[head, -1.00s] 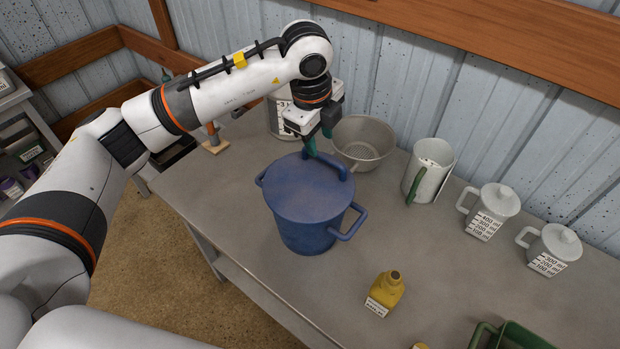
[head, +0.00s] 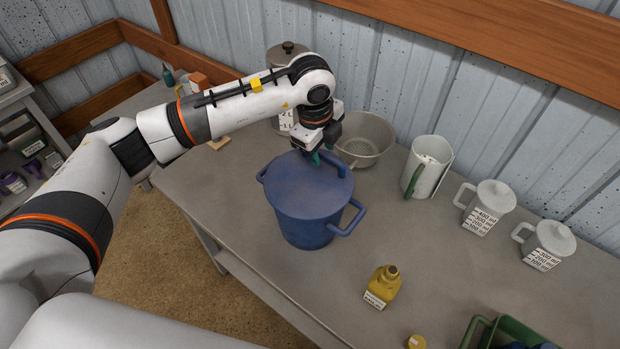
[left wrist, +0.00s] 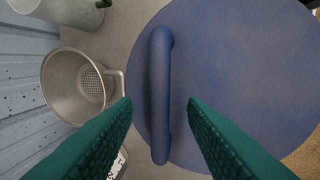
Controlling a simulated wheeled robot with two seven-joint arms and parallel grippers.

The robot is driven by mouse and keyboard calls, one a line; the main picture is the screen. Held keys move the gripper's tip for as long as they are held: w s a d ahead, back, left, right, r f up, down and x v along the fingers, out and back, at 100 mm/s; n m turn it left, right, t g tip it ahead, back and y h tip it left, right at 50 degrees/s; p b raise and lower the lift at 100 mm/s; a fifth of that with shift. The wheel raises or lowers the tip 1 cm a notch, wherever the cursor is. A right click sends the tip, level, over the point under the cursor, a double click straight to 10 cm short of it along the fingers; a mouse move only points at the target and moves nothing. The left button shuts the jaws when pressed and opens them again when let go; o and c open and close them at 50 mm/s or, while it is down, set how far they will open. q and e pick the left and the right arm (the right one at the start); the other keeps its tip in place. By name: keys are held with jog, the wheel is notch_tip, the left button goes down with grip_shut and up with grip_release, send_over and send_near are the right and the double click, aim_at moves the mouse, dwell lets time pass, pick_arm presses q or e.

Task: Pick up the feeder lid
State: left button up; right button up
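The feeder lid (head: 305,183) is a flat blue round lid lying on a blue feeder pot (head: 303,230) on the table. In the left wrist view the lid (left wrist: 230,70) carries a raised bar handle (left wrist: 160,75) near its edge. My left gripper (head: 321,158) is over the back right part of the lid, at the handle. In the left wrist view my left gripper (left wrist: 158,104) is open, with one green finger on each side of the handle and gaps on both sides. Whether the fingertips are below the handle's top is hard to tell. My right gripper is not in view.
A metal strainer (head: 363,140) stands close behind the lid. A white jug (head: 427,168) and two lidded measuring cups (head: 487,207) stand to the right. A yellow bottle (head: 383,287) and a green crate (head: 510,330) are nearer. The table (head: 440,255) is clear between them.

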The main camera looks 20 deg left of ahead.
pick_arm(q)
jog(key=shift+f, duration=0.2)
dwell(0.5)
grip_shut()
